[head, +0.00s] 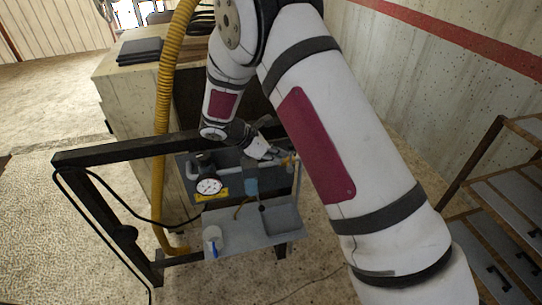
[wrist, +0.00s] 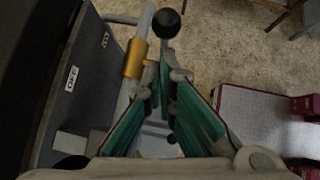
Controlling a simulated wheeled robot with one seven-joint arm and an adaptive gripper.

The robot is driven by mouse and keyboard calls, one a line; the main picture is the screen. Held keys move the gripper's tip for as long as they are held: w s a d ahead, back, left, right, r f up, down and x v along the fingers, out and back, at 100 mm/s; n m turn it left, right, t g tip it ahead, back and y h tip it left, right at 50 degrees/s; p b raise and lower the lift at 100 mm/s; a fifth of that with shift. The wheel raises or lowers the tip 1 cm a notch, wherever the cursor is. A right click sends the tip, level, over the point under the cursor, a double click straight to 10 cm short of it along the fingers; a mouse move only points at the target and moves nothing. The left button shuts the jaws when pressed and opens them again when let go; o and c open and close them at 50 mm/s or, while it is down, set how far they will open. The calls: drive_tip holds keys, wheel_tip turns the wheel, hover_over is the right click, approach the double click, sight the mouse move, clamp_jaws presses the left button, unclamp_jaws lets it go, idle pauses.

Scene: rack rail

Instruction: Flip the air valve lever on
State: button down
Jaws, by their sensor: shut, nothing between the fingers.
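The air valve has a brass body (wrist: 134,58) on a grey pipe, just left of my fingertips in the wrist view. A black ball knob (wrist: 166,23), apparently the lever's end, lies just beyond the fingertips. A dark panel left of the valve bears an OFF label (wrist: 72,78) and, farther up, an ON label (wrist: 105,40). The knob is nearer the ON label in the picture. My gripper (wrist: 163,66) has teal pads and is shut and empty, close beside the valve; contact cannot be told. In the head view my gripper (head: 272,153) is small and partly covers the valve.
A dark frame (head: 110,152) carries a round gauge (head: 209,186) and a grey shelf (head: 235,228). A yellow hose (head: 164,110) runs down the left. A drawer rack (head: 505,200) stands right.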

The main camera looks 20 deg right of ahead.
drive_tip(key=shift+d+r+y, duration=0.2)
drive_tip(key=shift+d+y, duration=0.35)
drive_tip(key=shift+y, duration=0.05)
idle(0.4)
drive_tip(key=shift+d+r+y, duration=0.2)
drive_tip(key=shift+d+y, duration=0.35)
drive_tip(key=shift+y, duration=0.05)
drive_tip(key=shift+d+r+y, duration=0.2)
drive_tip(key=shift+d+y, duration=0.3)
drive_tip(key=shift+y, duration=0.1)
drive_tip(key=d+f+m+y, duration=0.1)
drive_tip(key=d+f+y, duration=0.4)
drive_tip(key=d+y, duration=0.4)
drive_tip(key=shift+y, duration=2.1)
drive_tip(key=shift+r, duration=0.1)
